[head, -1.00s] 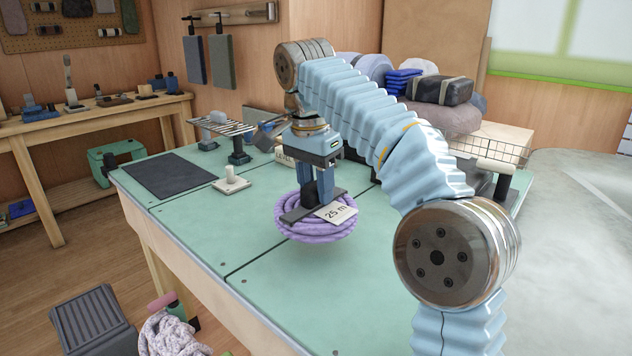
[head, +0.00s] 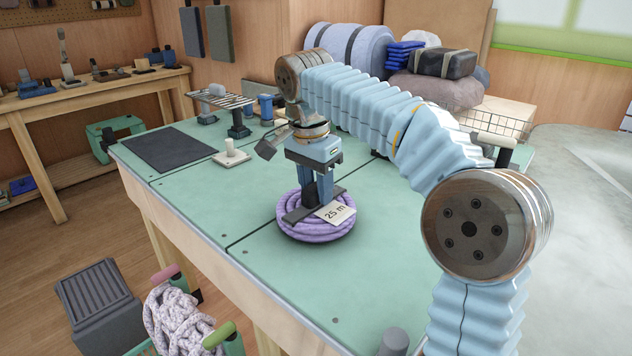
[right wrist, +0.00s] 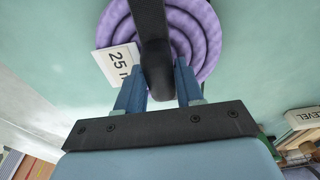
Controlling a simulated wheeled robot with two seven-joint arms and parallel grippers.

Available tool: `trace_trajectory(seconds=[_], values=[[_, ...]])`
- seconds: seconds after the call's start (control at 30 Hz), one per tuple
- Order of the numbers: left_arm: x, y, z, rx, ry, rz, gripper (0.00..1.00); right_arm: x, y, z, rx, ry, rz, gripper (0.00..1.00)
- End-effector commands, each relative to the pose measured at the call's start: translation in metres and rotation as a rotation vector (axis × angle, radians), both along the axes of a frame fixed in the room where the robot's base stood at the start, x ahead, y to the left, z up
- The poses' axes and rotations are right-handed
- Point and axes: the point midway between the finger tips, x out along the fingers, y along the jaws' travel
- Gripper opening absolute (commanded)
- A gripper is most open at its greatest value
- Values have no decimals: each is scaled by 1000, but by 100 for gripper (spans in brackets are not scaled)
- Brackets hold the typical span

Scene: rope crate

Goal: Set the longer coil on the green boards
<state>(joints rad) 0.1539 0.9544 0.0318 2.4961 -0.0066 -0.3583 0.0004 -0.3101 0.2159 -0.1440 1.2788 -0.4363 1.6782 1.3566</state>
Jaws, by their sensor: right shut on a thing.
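A purple rope coil (head: 318,229) tagged "25 m" (head: 335,213) has a dark strap across its top. It appears flat on, or only just above, the green boards (head: 262,285); I cannot tell for sure whether it touches. My right gripper (head: 318,200) is upright over it, shut on the dark strap. In the right wrist view the fingers (right wrist: 160,92) sit either side of the strap, with the purple coil (right wrist: 202,32) beyond. A pale speckled rope (head: 172,318) is at the lower left, below bench height; its length is not readable. My left gripper is out of view.
A dark mat (head: 168,149), a small white post on a base (head: 231,153) and a slatted rack (head: 222,98) stand on the far left boards. A grey step stool (head: 98,305) is on the floor. The front boards around the coil are clear.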

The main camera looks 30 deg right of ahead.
Motion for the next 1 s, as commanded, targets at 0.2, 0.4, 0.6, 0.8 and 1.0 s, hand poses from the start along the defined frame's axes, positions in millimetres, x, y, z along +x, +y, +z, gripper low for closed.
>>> trace_trajectory(seconds=[0.2,0.4,0.6,0.8,1.0], values=[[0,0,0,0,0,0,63,0,0,0,1,-2,0,0],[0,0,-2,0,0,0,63,0,0,-2,1,-2,0,0],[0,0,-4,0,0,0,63,0,0,-5,1,-2,0,0],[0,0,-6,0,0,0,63,0,0,-8,0,-2,0,0],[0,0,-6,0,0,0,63,0,0,-8,0,-2,0,55]])
